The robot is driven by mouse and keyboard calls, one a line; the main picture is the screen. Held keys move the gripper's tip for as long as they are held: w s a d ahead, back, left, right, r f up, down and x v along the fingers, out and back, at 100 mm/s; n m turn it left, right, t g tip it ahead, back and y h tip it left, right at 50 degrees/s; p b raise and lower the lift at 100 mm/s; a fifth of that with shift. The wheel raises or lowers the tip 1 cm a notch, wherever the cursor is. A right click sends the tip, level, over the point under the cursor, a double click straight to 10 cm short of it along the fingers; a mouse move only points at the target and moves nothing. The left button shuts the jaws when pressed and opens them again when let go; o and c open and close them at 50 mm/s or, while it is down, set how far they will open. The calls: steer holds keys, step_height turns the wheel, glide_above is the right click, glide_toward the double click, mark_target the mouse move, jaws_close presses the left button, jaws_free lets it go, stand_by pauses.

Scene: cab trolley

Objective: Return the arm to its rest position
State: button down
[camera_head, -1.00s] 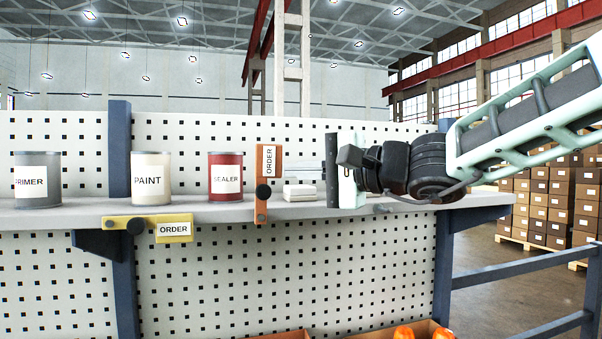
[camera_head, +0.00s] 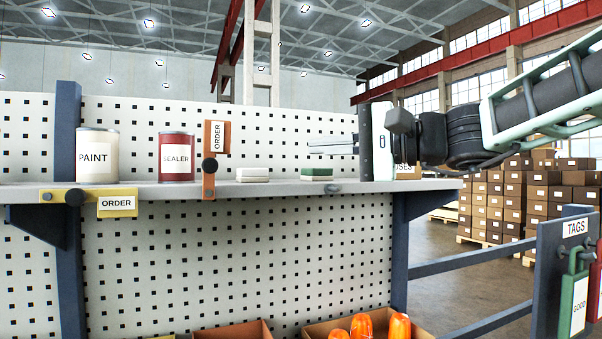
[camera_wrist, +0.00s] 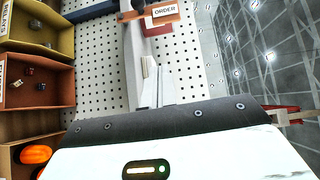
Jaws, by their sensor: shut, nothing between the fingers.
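My gripper (camera_head: 332,146) is in the head view at the right end of the shelf, raised above the shelf top and pointing left. Its fingers are shut with nothing between them. In the wrist view my gripper (camera_wrist: 158,84) shows its fingers together at the middle, over the shelf edge. My arm reaches in from the upper right of the head view. Below the fingers, a small white block (camera_head: 252,174) and a green and white block (camera_head: 316,174) lie on the shelf, apart from the gripper.
The shelf (camera_head: 250,189) holds a paint can (camera_head: 97,157) and a sealer can (camera_head: 176,157). A red-brown ORDER bracket (camera_head: 209,180) and a yellow one (camera_head: 88,197) sit at its edge. Bins (camera_head: 240,331) are below. Tags (camera_head: 573,297) hang at right. Stacked boxes (camera_head: 500,200) stand behind.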

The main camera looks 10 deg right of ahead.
steer(key=s+a+f+n+g+h, duration=0.25)
steer(key=s+f, duration=0.35)
steer(key=f, duration=0.4)
steer(key=s+a+f+n+g+h, duration=0.2)
steer(key=s+a+f+g+h, duration=0.3)
steer(key=f, duration=0.6)
steer(key=s+d+f+n+h, duration=0.3)
steer(key=s+d+f, duration=0.3)
steer(key=s+f, duration=0.2)
steer(key=s+d+f+n+g+h, duration=0.1)
steer(key=s+d+f+n+h, duration=0.3)
steer(key=s+f, duration=0.4)
step_height(320, 180, down, 2)
steer(key=shift+d+f+n, duration=0.1)
steer(key=shift+d+n, duration=0.75)
steer(key=shift+d, duration=0.35)
steer(key=shift+h, duration=0.25)
